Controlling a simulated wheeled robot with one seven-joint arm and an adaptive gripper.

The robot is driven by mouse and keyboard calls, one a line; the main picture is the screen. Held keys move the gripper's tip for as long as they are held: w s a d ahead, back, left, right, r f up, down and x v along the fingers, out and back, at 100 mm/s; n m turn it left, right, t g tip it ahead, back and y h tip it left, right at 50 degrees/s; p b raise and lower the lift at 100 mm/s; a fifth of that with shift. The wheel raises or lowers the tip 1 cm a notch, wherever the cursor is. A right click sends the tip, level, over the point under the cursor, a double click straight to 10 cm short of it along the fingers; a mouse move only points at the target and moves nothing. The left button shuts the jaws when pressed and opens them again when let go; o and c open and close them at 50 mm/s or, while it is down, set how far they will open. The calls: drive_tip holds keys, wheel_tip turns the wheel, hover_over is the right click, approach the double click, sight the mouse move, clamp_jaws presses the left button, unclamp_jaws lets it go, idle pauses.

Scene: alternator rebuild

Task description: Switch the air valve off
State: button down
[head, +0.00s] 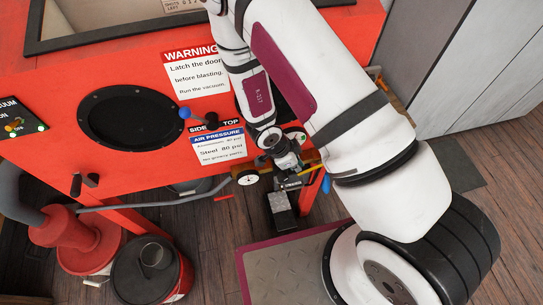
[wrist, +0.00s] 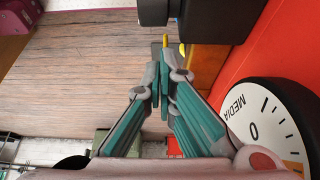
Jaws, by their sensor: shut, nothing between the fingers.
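My gripper (head: 290,168) is at the cabinet's front lower edge in the head view, beside a round dial gauge (head: 247,178). In the wrist view the teal fingers of my gripper (wrist: 160,85) are together, with nothing between them. A small yellow piece (wrist: 182,48) shows just beyond the fingertips, near a dark block (wrist: 212,20). It may be part of the air valve, but the valve's handle cannot be made out clearly. I cannot tell whether the fingers touch the yellow piece. The arm hides part of this area in the head view.
The red cabinet wall (wrist: 272,45) and the white MEDIA gauge (wrist: 265,115) are close on the right in the wrist view. A blue-knobbed lever (head: 185,113) is above the air pressure sign (head: 218,147). A black pedal (head: 281,212) stands on the floor below. Buckets (head: 152,270) stand lower left.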

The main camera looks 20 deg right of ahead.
drive_tip(key=a+r+b, duration=0.1)
drive_tip(key=r, duration=0.1)
drive_tip(key=a+r+b, duration=0.1)
drive_tip(key=a+r, duration=0.1)
drive_tip(key=a+r+b, duration=0.1)
drive_tip(key=a+r, duration=0.1)
drive_tip(key=shift+w+r, duration=0.15)
drive_tip(key=shift+w, duration=0.05)
drive_tip(key=shift+s+a+r, duration=0.15)
drive_tip(key=shift+a+r, duration=0.2)
drive_tip(key=shift+r, duration=0.1)
